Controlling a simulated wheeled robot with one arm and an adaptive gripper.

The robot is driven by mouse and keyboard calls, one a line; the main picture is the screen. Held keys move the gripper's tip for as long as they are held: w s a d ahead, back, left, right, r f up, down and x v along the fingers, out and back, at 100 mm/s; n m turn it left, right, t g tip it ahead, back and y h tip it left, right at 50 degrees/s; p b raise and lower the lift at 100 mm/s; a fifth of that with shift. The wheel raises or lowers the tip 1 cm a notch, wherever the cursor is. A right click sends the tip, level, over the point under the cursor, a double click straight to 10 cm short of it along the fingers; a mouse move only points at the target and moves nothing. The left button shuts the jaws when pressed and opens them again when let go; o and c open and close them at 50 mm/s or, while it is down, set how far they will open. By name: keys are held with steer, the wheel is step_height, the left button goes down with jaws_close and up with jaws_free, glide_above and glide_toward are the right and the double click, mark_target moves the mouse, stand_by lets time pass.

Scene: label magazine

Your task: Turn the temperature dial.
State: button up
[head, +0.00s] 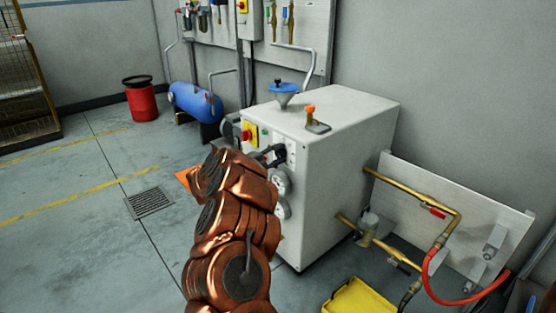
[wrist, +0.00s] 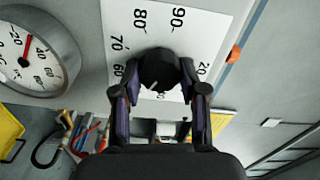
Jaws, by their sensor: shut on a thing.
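The temperature dial (wrist: 158,62) is a dark round knob on a white scale plate (wrist: 205,28) in the wrist view. Printed numbers such as 60, 70, 80 and 90 show around it, turned in the picture. My gripper (wrist: 160,73) has its two fingers closed on opposite sides of the knob. The fingers hide part of the knob's lower side and the lower scale. The pointer's reading cannot be made out. In the head view my gripper (head: 272,154) is at the front of the white cabinet (head: 335,165), and my arm hides the dial.
A round gauge (wrist: 35,55) with a red needle sits left of the plate in the wrist view. In the head view, a red button on a yellow plate (head: 249,134) is beside my gripper. Brass pipes (head: 415,195) and a yellow bin (head: 357,298) are at right.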

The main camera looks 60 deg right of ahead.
steer(key=shift+s+f, duration=0.15)
stand_by(0.4)
steer(key=o, duration=1.1)
steer(key=shift+o, duration=0.2)
steer(key=shift+a, duration=0.1)
steer(key=v, duration=1.2)
steer(key=shift+r, duration=0.2)
